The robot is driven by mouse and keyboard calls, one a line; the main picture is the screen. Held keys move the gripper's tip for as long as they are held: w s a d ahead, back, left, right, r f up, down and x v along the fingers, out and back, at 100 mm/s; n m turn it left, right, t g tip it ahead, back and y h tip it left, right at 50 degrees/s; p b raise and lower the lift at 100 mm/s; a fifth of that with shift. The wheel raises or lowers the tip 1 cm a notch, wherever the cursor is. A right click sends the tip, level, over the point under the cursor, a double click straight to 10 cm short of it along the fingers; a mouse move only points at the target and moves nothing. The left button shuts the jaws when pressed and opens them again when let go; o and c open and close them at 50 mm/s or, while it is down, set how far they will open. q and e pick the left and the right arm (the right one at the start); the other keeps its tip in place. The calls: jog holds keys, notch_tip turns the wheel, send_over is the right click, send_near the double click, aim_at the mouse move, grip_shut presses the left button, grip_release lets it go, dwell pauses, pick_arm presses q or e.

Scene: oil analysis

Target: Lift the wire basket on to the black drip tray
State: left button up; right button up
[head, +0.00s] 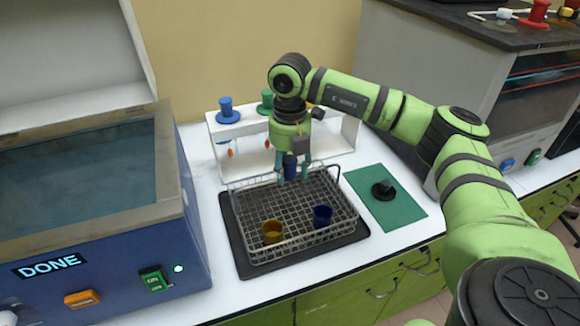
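The wire basket (290,245) sits on the black drip tray (243,268), whose dark edge shows around its base. A yellow cup (272,232) and a blue cup (322,216) stand in the front part of the basket. A raised wire handle (337,174) shows at its back right. My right gripper (292,179) points down over the back of the basket, with its teal fingers apart. A dark blue object (290,167) shows between the fingers. I cannot tell whether they grip it or it stands there. My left gripper is not in view.
A blue bath unit (135,262) with its lid up and a display reading DONE stands at left. A white rack (334,135) with coloured stoppers stands behind the basket. A green mat (400,212) with a black object (383,190) lies at right.

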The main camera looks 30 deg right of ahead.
dwell(0.3)
notch_tip(320, 180, up, 12)
jog(key=shift+r, duration=0.1)
dwell(0.3)
dwell(0.4)
